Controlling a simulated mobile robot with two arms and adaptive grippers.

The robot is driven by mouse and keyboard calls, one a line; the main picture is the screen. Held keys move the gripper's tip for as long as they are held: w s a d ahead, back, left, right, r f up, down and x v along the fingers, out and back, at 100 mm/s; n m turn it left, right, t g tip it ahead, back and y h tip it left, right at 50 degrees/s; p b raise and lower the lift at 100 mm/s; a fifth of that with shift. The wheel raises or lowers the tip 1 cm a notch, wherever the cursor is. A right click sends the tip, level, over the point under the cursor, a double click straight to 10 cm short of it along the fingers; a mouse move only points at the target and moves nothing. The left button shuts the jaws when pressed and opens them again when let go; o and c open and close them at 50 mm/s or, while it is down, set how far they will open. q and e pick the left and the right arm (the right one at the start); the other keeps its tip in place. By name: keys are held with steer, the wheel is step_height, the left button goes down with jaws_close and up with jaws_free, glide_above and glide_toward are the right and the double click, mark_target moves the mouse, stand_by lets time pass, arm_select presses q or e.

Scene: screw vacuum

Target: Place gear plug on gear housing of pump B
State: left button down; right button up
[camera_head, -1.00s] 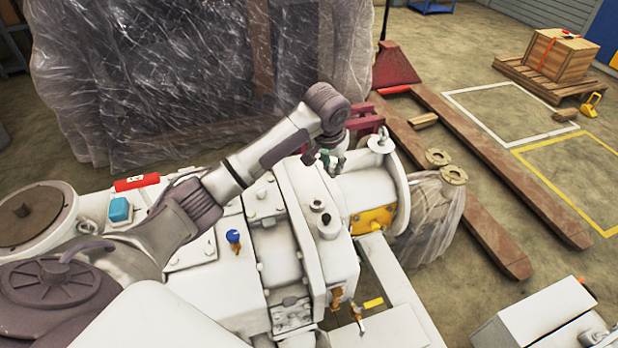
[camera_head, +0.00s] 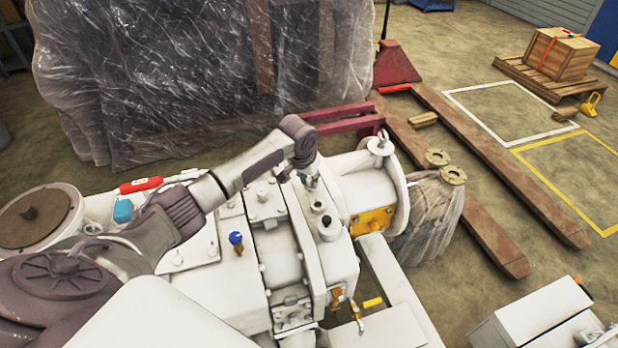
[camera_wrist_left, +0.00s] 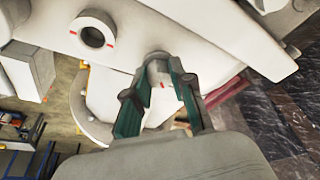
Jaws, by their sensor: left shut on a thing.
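My left gripper (camera_head: 309,184) hangs over the white gear housing (camera_head: 338,268) of the pump. In the wrist view its two green fingers (camera_wrist_left: 160,82) are shut on a small pale piece, seemingly the gear plug (camera_wrist_left: 157,70), with a red mark beside it. The plug is too small to make out in the head view. A round open port (camera_wrist_left: 94,32) with red marks on its rim lies to the upper left of the fingertips. In the head view a dark-centred port (camera_head: 326,221) stands just below the gripper. My right gripper is not in view.
A plastic-wrapped block (camera_head: 200,80) stands behind. Pallet-truck forks (camera_head: 470,165) lie on the floor to the right.

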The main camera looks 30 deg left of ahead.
arm_select(q)
steer(key=c, duration=1)
jaws_free()
steer(key=shift+f, duration=0.15)
steer(key=v, duration=1.2)
steer(key=shift+r+b, duration=0.2)
steer(key=shift+b, duration=0.2)
